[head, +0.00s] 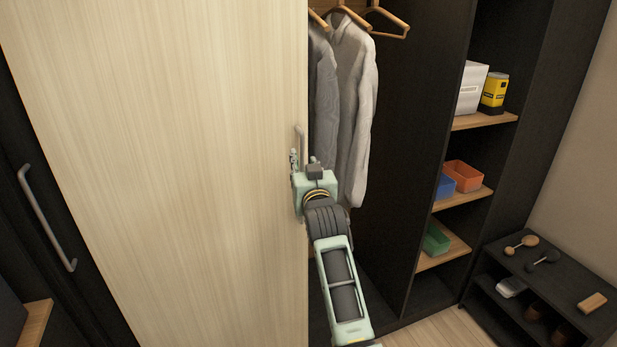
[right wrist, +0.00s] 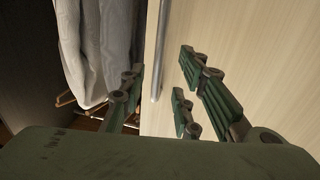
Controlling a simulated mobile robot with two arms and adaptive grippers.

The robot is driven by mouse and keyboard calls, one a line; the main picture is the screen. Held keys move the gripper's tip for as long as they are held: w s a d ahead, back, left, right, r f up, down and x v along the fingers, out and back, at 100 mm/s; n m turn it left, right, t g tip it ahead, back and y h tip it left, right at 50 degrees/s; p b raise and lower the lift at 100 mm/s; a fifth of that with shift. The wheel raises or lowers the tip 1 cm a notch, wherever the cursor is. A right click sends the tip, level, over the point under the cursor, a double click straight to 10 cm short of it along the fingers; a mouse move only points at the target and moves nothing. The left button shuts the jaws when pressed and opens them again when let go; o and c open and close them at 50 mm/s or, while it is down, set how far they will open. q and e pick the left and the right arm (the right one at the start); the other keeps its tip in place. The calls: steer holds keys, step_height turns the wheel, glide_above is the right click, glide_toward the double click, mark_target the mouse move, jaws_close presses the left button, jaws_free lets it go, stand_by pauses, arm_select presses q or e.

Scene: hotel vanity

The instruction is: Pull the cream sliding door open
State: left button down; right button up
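The cream sliding door (head: 170,150) fills the left half of the head view, with the wardrobe interior exposed to its right. A grey vertical bar handle (head: 300,143) stands near the door's right edge. My right gripper (head: 296,160) is at the handle's lower part, small and partly hidden by its own wrist. In the right wrist view its fingers (right wrist: 158,82) are spread, with the handle (right wrist: 158,55) between them and gaps visible on both sides. The cream door (right wrist: 250,50) lies behind the fingers. My left gripper is not in view.
Grey garments (head: 352,110) hang just right of the door edge, close to my right arm. Shelves hold a white box (head: 470,88), a yellow item (head: 494,92) and coloured bins (head: 463,176). A low black rack (head: 560,285) stands at right. Another handle (head: 46,218) is on the dark panel at left.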

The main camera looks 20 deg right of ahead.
steer(key=s+a, duration=0.1)
steer(key=s, duration=0.5)
stand_by(0.3)
steer(key=s+a+f+n+g+y, duration=0.1)
steer(key=s+a+f+g, duration=0.1)
steer(key=f, duration=1)
steer(key=s+a+f+n+g+y, duration=0.1)
steer(key=s+f+g, duration=0.15)
steer(key=f, duration=1.05)
steer(key=s+a+f+n+g+y, duration=0.1)
steer(key=s+a+f+g, duration=0.15)
steer(key=f, duration=0.95)
steer(key=s+f+g, duration=0.3)
steer(key=s+f, duration=1.3)
steer(key=f, duration=0.4)
steer(key=s+d+f+g, duration=0.2)
steer(key=s+f, duration=0.3)
steer(key=s, duration=0.8)
steer(key=s+d+f+g+b, duration=0.1)
steer(key=s+f, duration=0.5)
steer(key=s, duration=0.8)
steer(key=s+d+f+n+g, duration=0.1)
steer(key=s+f, duration=0.5)
steer(key=s, duration=0.7)
steer(key=d+g, duration=0.1)
steer(key=g, duration=0.1)
steer(key=shift+s+d+f+g, duration=0.2)
steer(key=shift+d+g, duration=0.1)
steer(key=shift+g, duration=0.1)
